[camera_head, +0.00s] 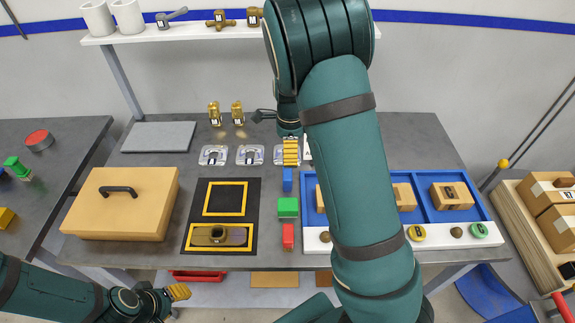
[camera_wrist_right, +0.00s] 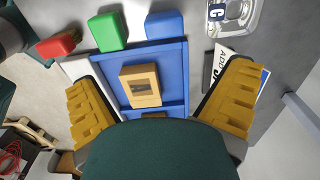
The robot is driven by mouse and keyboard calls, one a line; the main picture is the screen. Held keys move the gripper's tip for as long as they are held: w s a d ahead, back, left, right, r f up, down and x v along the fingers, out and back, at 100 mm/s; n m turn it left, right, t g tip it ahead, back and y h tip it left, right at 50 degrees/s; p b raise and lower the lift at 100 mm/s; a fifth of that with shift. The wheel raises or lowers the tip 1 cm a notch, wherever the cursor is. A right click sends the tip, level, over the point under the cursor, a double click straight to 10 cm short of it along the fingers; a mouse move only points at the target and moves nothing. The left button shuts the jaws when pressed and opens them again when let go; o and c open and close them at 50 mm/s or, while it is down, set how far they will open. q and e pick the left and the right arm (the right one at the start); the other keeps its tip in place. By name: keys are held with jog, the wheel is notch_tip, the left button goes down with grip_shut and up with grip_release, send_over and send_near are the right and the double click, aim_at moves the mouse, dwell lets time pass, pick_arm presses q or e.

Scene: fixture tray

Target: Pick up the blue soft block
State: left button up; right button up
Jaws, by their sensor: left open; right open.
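The blue soft block (camera_head: 287,180) stands on the grey table, just left of the blue tray and behind the green block. In the right wrist view the blue block (camera_wrist_right: 164,25) is at the top middle, beyond the fingertips and apart from them. My right gripper (camera_head: 291,151) is above the table, behind the blue block in the head view. In the wrist view its yellow fingers (camera_wrist_right: 160,80) are wide apart with nothing gripped. My left gripper (camera_head: 179,292) is low at the front left, off the table edge, open and far from the block.
A green block (camera_head: 288,207) and a red block (camera_head: 288,236) stand in line in front. The blue tray (camera_head: 419,190) holds wooden blocks (camera_head: 452,195). Metal fixtures (camera_head: 249,155) lie behind. A lidded tan box (camera_head: 124,203) and black mat (camera_head: 243,223) lie left. My right arm hides part of the tray.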

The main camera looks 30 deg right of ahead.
aim_at(287, 173)
jog(key=f, duration=0.3)
jog(key=f+b, duration=0.1)
jog(key=f, duration=0.3)
jog(key=shift+w+d+f, duration=0.2)
jog(key=shift+f, duration=0.05)
jog(key=shift+w+a+f+b, duration=0.15)
jog(key=shift+w+f+b, duration=0.1)
jog(key=shift+f, duration=1.3)
jog(key=shift+w+a+f+b, duration=0.1)
jog(key=shift+f+b, duration=0.15)
jog(key=shift+f, duration=1.3)
jog(key=c, duration=1.3)
notch_tip(287, 173, up, 10)
jog(key=shift+r+p, duration=0.1)
jog(key=shift+p, duration=0.6)
